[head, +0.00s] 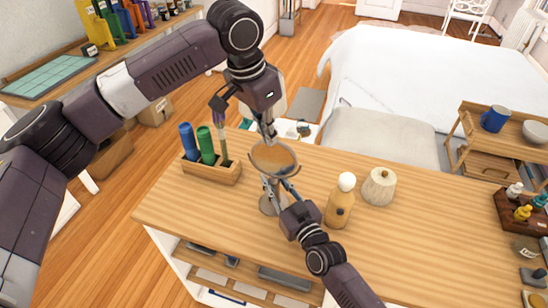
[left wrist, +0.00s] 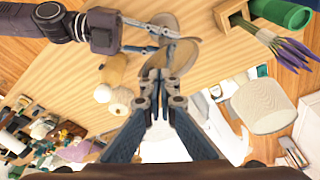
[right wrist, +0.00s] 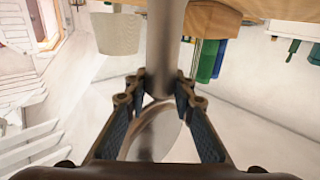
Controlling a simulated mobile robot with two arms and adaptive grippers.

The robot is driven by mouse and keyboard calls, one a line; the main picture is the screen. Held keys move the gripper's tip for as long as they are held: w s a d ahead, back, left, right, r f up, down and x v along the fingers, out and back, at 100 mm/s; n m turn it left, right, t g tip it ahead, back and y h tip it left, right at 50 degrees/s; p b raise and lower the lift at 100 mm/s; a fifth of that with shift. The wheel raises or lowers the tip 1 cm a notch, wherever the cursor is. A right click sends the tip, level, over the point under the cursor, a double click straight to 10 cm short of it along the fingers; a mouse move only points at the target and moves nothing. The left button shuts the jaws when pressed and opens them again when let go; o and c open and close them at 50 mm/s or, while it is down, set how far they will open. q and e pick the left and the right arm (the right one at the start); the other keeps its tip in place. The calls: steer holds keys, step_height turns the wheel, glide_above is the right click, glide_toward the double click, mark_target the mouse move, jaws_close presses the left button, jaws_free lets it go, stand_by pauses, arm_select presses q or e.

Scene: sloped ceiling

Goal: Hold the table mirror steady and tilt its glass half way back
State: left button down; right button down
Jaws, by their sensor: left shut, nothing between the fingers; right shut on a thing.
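The table mirror has a round glass (head: 274,158) in a ring on a thin stem, above a round base (head: 271,204) standing on the wooden table. The glass leans back, its face turned partly upward. My right gripper (head: 283,184) is shut on the stem, below the glass; the stem (right wrist: 165,45) shows between its fingers in the right wrist view. My left gripper (head: 269,137) is shut and empty at the far upper rim of the glass. In the left wrist view its fingertips (left wrist: 160,72) are close to the glass (left wrist: 182,52); I cannot tell whether they touch.
The tabletop (head: 420,230) farther right is largely clear.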

arm_select(q)
steer(key=shift+s+a+x, duration=0.15)
steer(key=shift+x, duration=0.65)
steer(key=shift+s+a+x, duration=0.1)
steer(key=shift+a+x, duration=0.05)
steer(key=shift+x, duration=0.65)
steer(key=shift+s+a+x, duration=0.1)
steer(key=shift+s+x, duration=0.05)
steer(key=shift+x, duration=0.7)
steer(key=shift+w+d+f, duration=0.1)
steer(key=shift+w+d, duration=0.1)
steer(key=shift+w, duration=0.3)
steer(key=shift+w+d+f, duration=0.1)
steer(key=shift+w+f, duration=0.1)
steer(key=shift+w, duration=0.2)
steer(key=shift+w+d+f, duration=0.15)
steer(key=shift+w+f, duration=0.05)
steer(key=shift+w, duration=0.2)
stand_by(1.0)
steer(key=shift+s+r, duration=0.1)
steer(key=shift+r, duration=0.05)
steer(key=d+v, duration=0.2)
steer(key=v, duration=0.9)
steer(key=shift+a, duration=0.4)
stand_by(0.5)
steer(key=shift+s+r, duration=0.1)
arm_select(e)
steer(key=c, duration=1.5)
jaws_free()
steer(key=shift+c, duration=0.2)
